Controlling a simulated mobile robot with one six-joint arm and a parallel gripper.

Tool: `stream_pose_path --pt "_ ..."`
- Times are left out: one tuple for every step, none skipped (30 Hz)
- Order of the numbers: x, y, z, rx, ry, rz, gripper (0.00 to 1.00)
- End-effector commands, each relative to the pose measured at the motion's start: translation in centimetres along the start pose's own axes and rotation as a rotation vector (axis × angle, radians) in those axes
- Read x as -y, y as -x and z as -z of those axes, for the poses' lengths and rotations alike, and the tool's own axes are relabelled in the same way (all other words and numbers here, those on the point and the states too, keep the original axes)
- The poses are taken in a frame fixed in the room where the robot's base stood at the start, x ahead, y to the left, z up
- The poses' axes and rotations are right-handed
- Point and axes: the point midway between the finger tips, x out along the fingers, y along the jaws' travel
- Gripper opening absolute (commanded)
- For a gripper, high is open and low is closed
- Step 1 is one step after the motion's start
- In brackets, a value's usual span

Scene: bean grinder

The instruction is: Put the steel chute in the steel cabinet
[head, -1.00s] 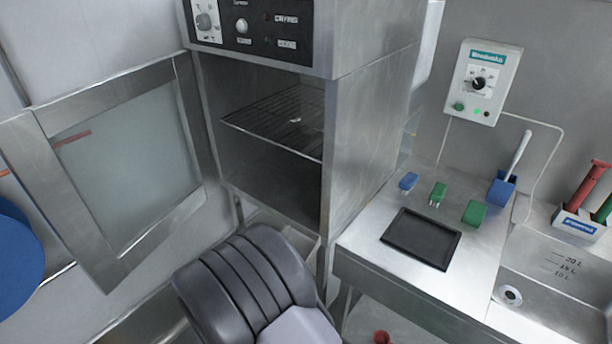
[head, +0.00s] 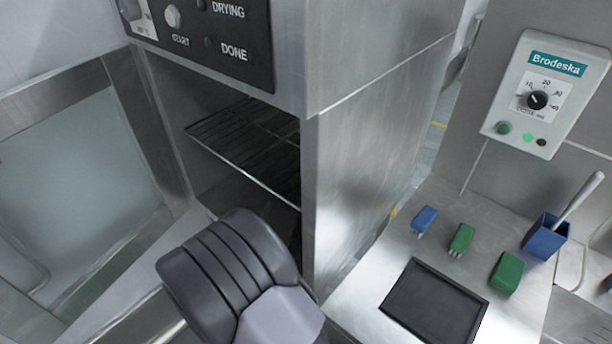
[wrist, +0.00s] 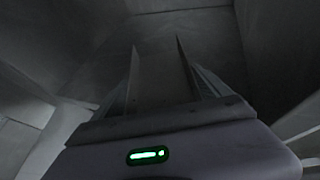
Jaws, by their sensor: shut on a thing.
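The steel cabinet (head: 375,130) stands at the middle of the head view, its front open, with a dark wire rack (head: 250,140) inside. Its glass-paned door (head: 75,170) is swung open to the left. My gripper shows in the wrist view (wrist: 160,75), its two fingers apart with a dim grey surface between them, which seems to be the steel chute (wrist: 160,70). The chute's outline is hard to make out in the dark. In the head view my dark wrist hides the gripper and the chute, in front of the lower part of the cabinet opening.
A steel counter right of the cabinet holds a black tray (head: 434,303), a blue block (head: 424,219), green blocks (head: 507,273) and a blue holder (head: 545,238) with a handle in it. A Brodeska control box (head: 546,95) hangs on the wall. The cabinet's right front edge is close to my arm.

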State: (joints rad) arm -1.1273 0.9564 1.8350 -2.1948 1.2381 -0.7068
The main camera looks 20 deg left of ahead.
Motion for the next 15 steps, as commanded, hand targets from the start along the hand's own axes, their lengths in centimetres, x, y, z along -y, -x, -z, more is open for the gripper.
stream_pose_path --pt "-0.1 -0.1 -0.1 0.001 -0.001 -0.001 0.18" --pt "-0.1 -0.5 -0.2 0.001 -0.002 0.000 0.18" --pt "-0.1 -1.1 -0.3 0.001 -0.003 0.000 0.18" --pt "0.0 -1.9 -0.6 0.001 -0.004 0.001 0.18" --pt "0.1 -2.8 -0.9 0.002 -0.005 0.002 0.18" --pt "0.1 -4.1 -1.3 0.001 -0.006 0.003 0.18" --pt "0.1 -5.1 -1.7 0.002 -0.006 0.004 0.18" --pt "0.1 -6.1 -2.1 0.002 -0.006 0.003 0.18" --pt "0.1 -7.4 -2.6 0.002 -0.006 0.003 0.18" --pt "0.1 -8.4 -3.0 0.002 -0.006 0.004 0.18" --pt "0.1 -9.4 -3.4 0.002 -0.005 0.003 0.18" --pt "0.1 -10.8 -4.0 0.002 -0.006 0.003 0.18" --pt "0.1 -11.8 -4.5 0.003 -0.005 0.003 0.18" --pt "0.1 -12.7 -4.8 0.003 -0.005 0.002 0.18" --pt "0.1 -13.8 -5.3 0.002 -0.004 0.002 0.18"
